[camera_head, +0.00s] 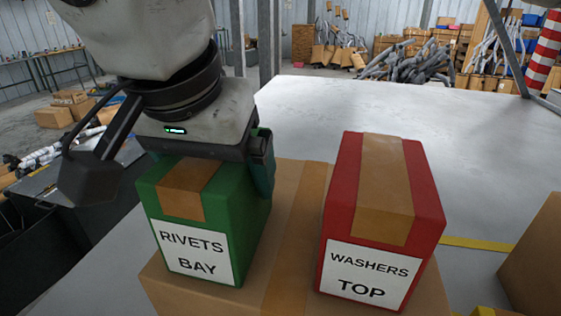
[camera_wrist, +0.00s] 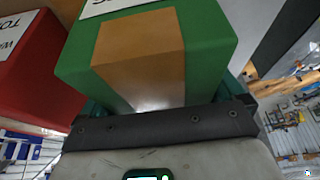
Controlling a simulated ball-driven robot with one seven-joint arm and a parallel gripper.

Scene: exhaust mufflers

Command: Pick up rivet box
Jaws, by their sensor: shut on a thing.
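The rivet box (camera_head: 215,225) is green with brown tape and a white label reading "RIVETS BAY". It stands at the left on a brown cardboard box (camera_head: 290,215) in the head view. My gripper (camera_head: 210,160) is over its top, with a finger visible along the right side. It is shut on the rivet box. In the wrist view the green box (camera_wrist: 205,40) fills the space directly in front of my gripper (camera_wrist: 160,105). The head view does not clearly show whether the box's underside touches the cardboard.
A red washers box (camera_head: 375,200), labelled "WASHERS TOP", stands to the right on the same cardboard, with a gap between. It also shows in the wrist view (camera_wrist: 35,75). A pale table surface (camera_head: 470,150) behind is clear. Another cardboard box (camera_head: 540,260) is at the right edge.

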